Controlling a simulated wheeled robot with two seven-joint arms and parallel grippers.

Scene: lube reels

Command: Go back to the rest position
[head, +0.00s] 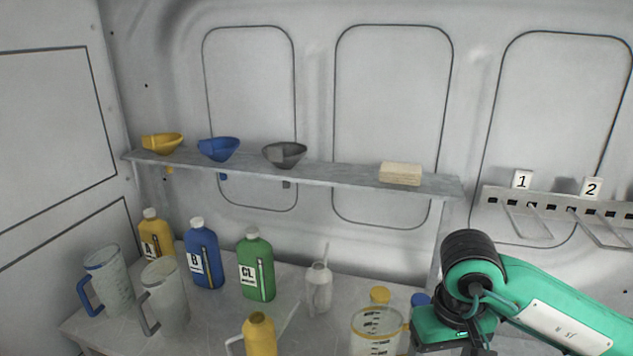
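A teal and black arm of mine comes in from the right and bends down at the lower right. Its gripper end runs out of the bottom of the head view, so the fingers do not show. My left arm and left gripper are not in view. The bench (223,318) holds a yellow bottle A (153,238), a blue bottle B (203,258) and a green bottle CL (257,268).
A shelf (335,174) holds yellow (162,143), blue (219,149) and grey (285,154) funnels and a beige block (400,173). Two jugs (108,280) (165,297), a white bottle (319,288) and a yellow can (260,335) crowd the bench. A numbered rack (560,208) is at right.

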